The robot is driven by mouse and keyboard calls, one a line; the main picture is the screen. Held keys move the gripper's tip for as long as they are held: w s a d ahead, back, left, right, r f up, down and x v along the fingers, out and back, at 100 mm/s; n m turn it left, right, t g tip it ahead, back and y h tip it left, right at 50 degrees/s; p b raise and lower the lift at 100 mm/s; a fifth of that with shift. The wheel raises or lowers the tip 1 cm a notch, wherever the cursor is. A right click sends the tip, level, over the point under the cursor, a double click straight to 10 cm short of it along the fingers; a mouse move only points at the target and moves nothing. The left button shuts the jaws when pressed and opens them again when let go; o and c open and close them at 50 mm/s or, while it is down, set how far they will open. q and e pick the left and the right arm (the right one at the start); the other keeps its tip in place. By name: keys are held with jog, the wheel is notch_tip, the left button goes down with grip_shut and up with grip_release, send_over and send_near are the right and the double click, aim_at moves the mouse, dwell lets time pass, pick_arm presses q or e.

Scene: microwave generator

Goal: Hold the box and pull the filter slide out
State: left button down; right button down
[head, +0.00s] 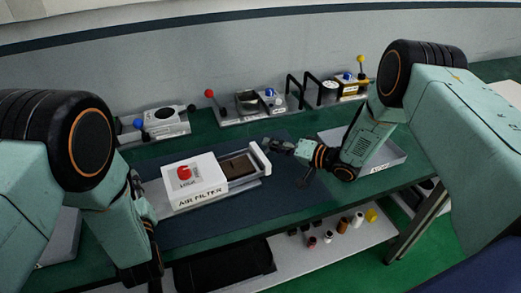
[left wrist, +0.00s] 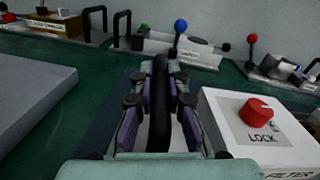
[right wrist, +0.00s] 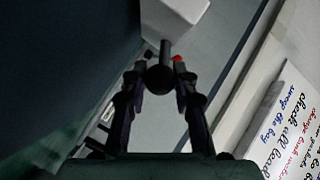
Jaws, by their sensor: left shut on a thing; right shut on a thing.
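The white box (head: 196,188) marked AIR FILTER sits on the dark mat, with a red knob (head: 184,172) on top; the box also shows in the left wrist view (left wrist: 225,112), its knob by the word LOCK. The filter slide (head: 240,163) sticks out of the box's right side, showing a brown filter and a white end plate (head: 260,157). My left gripper (left wrist: 160,88) is shut on a black upright bar handle (left wrist: 160,110) beside the box. My right gripper (right wrist: 160,72) is shut on the black ball knob (right wrist: 160,80) of the slide's end plate.
Fixtures with coloured levers (head: 160,123) stand along the back of the green table (head: 330,200). A grey tray (head: 385,158) lies right, behind my right arm. A lower shelf (head: 310,255) holds several small coloured items. The mat in front of the slide is clear.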

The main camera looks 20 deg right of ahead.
pick_arm(q)
jog(key=shift+s+a+f, duration=0.15)
jog(key=shift+a+f, duration=0.1)
jog(key=shift+f, duration=0.1)
pick_arm(e)
jog(key=shift+d+f, duration=0.15)
jog(key=shift+d, duration=0.15)
jog(key=c, duration=1.5)
grip_release()
pick_arm(q)
jog(key=shift+d, duration=0.2)
pick_arm(e)
jog(key=o, duration=0.5)
jog(key=shift+d, duration=0.15)
jog(key=shift+c, duration=0.2)
pick_arm(q)
jog(key=shift+a, duration=0.1)
pick_arm(e)
jog(key=shift+a, duration=0.25)
jog(key=shift+s, duration=0.1)
pick_arm(q)
jog(key=shift+r, duration=0.1)
pick_arm(e)
jog(key=v, duration=1.2)
jog(key=shift+s, duration=0.15)
